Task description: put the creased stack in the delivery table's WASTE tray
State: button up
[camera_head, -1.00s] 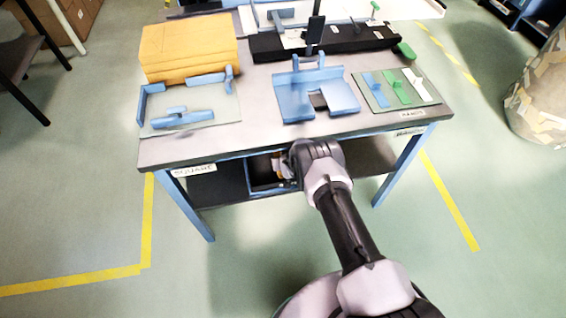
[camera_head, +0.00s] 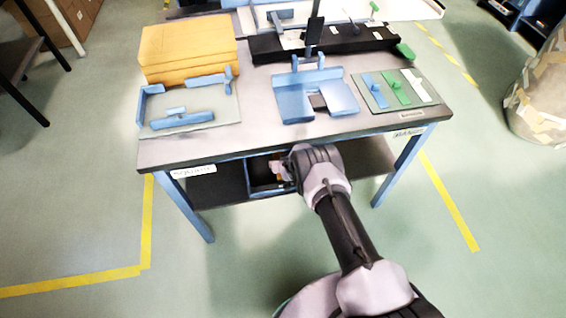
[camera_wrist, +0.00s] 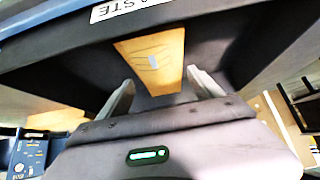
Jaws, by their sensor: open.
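The creased stack (camera_wrist: 153,62) is a tan block with fold lines on its face and a small grey patch. In the wrist view it lies against a dark surface below a label reading "ASTE". A blue-rimmed tray (camera_head: 249,180) sits on the lower shelf of the table in the head view; my arm partly hides it. My gripper (camera_wrist: 160,78) is open, with one finger on each side of the stack's near end. I cannot tell whether the fingers touch it. In the head view the fingers are mostly hidden beside the tray, under the tabletop.
The tabletop (camera_head: 255,137) overhangs my wrist closely. On it stand a yellow-tan stack (camera_head: 187,50), a blue fixture (camera_head: 292,98) and a panel with coloured handles (camera_head: 398,90). Blue table legs (camera_head: 190,208) flank the shelf. The floor in front is clear.

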jog(key=p+v, duration=0.7)
jog(key=v, duration=0.5)
jog(key=shift+r, duration=0.55)
